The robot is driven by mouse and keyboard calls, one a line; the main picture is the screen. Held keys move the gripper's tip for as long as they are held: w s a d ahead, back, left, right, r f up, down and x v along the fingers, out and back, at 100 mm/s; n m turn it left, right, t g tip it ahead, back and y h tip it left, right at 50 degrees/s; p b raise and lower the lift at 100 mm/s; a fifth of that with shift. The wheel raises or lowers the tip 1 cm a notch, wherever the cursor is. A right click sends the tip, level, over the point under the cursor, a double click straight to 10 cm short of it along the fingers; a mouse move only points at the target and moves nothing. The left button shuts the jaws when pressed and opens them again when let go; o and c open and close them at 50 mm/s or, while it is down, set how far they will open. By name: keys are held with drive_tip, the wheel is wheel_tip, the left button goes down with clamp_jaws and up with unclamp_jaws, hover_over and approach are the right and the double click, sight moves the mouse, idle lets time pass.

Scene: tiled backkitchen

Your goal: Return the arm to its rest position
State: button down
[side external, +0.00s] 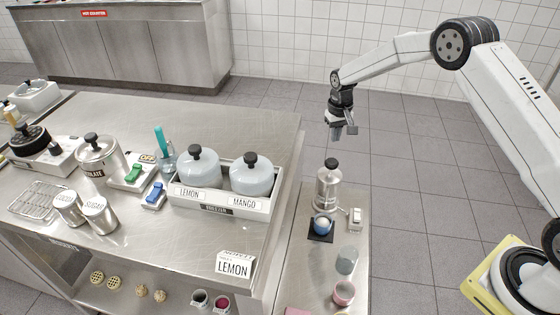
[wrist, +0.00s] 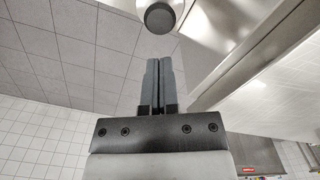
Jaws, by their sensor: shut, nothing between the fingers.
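My gripper (side external: 337,132) hangs with its fingers down in the side external view, high above the floor behind the small side counter. It is clear of all objects. In the wrist view the two grey fingers of my gripper (wrist: 158,62) lie against each other, with nothing between them. My arm reaches in from the right, bent at the elbow and raised.
The main counter (side external: 245,122) holds LEMON and MANGO jars (side external: 251,176). Space around the arm is free.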

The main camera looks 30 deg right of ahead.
drive_tip(key=s+a+r+n+t, duration=0.1)
drive_tip(key=s+a+r, duration=0.1)
drive_tip(key=s, duration=0.7)
drive_tip(key=s+a+r+n, duration=0.1)
drive_tip(key=s+a+r, duration=0.2)
drive_tip(key=s, duration=0.6)
drive_tip(key=s+a+r+n+t, duration=0.1)
drive_tip(key=s+r, duration=0.4)
drive_tip(key=s, duration=0.5)
drive_tip(key=shift+a+t, duration=0.3)
drive_tip(key=shift+a, duration=0.6)
